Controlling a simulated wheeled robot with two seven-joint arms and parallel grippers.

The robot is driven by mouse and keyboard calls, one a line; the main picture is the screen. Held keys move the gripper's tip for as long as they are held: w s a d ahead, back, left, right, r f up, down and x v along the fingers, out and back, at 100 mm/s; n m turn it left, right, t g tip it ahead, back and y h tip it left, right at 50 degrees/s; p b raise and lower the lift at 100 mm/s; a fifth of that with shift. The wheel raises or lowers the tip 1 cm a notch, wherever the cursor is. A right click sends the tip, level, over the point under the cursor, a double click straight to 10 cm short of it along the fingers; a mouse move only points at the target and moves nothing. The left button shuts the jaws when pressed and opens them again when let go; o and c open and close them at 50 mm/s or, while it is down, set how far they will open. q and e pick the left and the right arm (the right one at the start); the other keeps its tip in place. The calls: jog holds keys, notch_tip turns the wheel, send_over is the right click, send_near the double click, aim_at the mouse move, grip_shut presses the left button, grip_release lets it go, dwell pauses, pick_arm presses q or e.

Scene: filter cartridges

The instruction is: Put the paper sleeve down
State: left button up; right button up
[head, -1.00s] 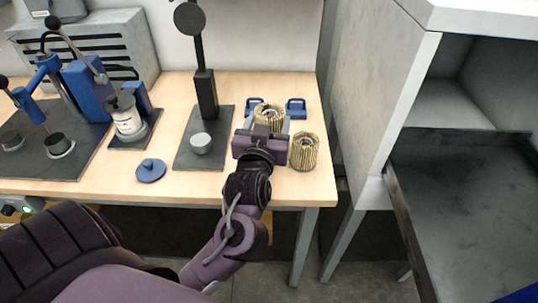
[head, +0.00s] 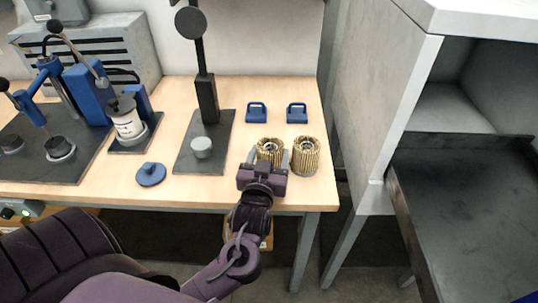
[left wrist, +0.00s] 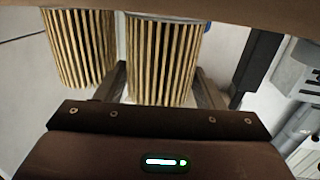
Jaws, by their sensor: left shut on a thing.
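A tan pleated paper sleeve (head: 270,148) is between the fingers of my left gripper (head: 268,160), which is shut on it near the bench's front right. The held sleeve looks upright, and its pleated side fills the middle of the left wrist view (left wrist: 160,62). A second, similar pleated sleeve (head: 305,156) stands upright on the bench just to its right. That one shows at the upper left of the left wrist view (left wrist: 80,45). I cannot tell whether the held sleeve's base touches the bench. My right gripper is not in view.
Two blue handled pieces (head: 257,113) (head: 297,113) sit behind the sleeves on the wooden bench (head: 275,88). A blue knobbed disc (head: 151,174) lies near the front edge.

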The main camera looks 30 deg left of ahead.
pick_arm(q)
jog(key=shift+s+d+f, duration=0.1)
jog(key=shift+f, duration=0.55)
jog(key=shift+c, duration=0.3)
jog(key=o, duration=0.7)
jog(key=shift+f, duration=0.1)
jog(key=shift+o, duration=0.2)
jog(key=shift+r, duration=0.35)
jog(key=shift+o, duration=0.3)
jog(key=r+p+v, duration=0.1)
jog(key=p+v, duration=0.3)
jog(key=v, duration=0.7)
jog(key=shift+s+p, duration=0.15)
jog(key=shift+p, duration=0.25)
jog(key=w+p, duration=0.1)
jog(key=p, duration=0.1)
jog(key=w+a+r+p, duration=0.1)
jog(key=p, duration=0.1)
jog(key=shift+w+r+p, duration=0.15)
jog(key=shift+w+p, duration=0.15)
jog(key=p+x, duration=0.1)
jog(key=x, duration=0.1)
jog(key=p+x, duration=0.1)
jog(key=x, duration=0.5)
jog(key=shift+w+f+p, duration=0.15)
jog(key=shift+f+p, duration=0.2)
jog(key=shift+p, duration=0.05)
jog(key=shift+w+a+f, duration=0.15)
jog(key=shift+w+a, duration=0.05)
jog(key=shift+w, duration=0.1)
